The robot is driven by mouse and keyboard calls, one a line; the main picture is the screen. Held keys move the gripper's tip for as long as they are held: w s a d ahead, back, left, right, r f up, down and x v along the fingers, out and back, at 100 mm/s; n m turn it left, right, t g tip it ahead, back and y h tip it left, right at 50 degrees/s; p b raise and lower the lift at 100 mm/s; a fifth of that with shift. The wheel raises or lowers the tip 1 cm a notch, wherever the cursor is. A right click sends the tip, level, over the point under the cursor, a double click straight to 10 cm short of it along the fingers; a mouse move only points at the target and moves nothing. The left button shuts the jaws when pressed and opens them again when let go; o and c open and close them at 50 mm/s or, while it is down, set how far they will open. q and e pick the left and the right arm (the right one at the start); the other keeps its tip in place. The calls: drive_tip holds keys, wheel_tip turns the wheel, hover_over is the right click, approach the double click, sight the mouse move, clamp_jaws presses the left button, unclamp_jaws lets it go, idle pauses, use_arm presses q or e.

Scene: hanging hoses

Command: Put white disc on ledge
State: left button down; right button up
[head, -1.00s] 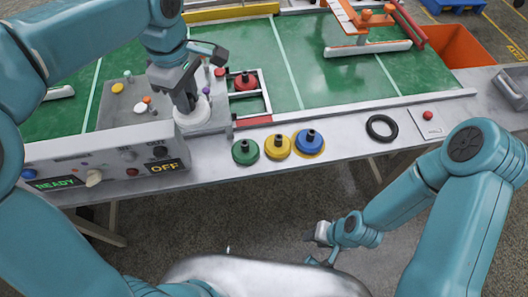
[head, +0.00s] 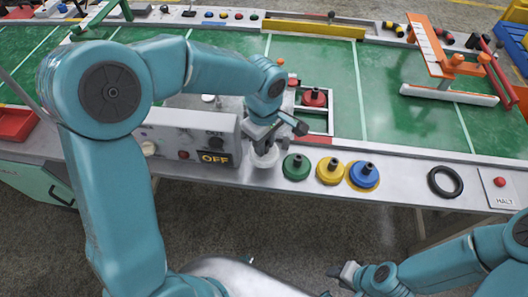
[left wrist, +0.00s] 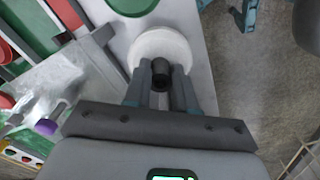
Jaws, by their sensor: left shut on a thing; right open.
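My left gripper (head: 266,140) is shut on the knob of the white disc (head: 265,160). The disc is level, at the front ledge (head: 400,176), just left of the green disc (head: 296,167). Whether it touches the ledge or hovers slightly above it, I cannot tell. In the left wrist view, the white disc (left wrist: 160,42) shows beyond the fingers (left wrist: 162,85), with its dark knob between them. The yellow disc (head: 331,171) and blue disc (head: 364,175) stand further right on the ledge. My right gripper (head: 341,274) is open and empty, low in front of the table.
A red disc (head: 314,98) sits in a frame behind. A black ring (head: 445,182) and a HALT button (head: 500,182) are to the right. Bare ledge lies between the blue disc and the ring.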

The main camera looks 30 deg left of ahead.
use_arm(q)
wheel_tip(320, 180, down, 4)
drive_tip(key=shift+f, duration=0.2)
drive_tip(key=shift+r, duration=0.1)
drive_tip(key=shift+f+b, duration=0.2)
drive_tip(key=shift+b, duration=0.2)
drive_tip(key=c, duration=0.9)
unclamp_jaws()
drive_tip(key=shift+c, duration=0.2)
drive_tip(key=shift+r, duration=0.1)
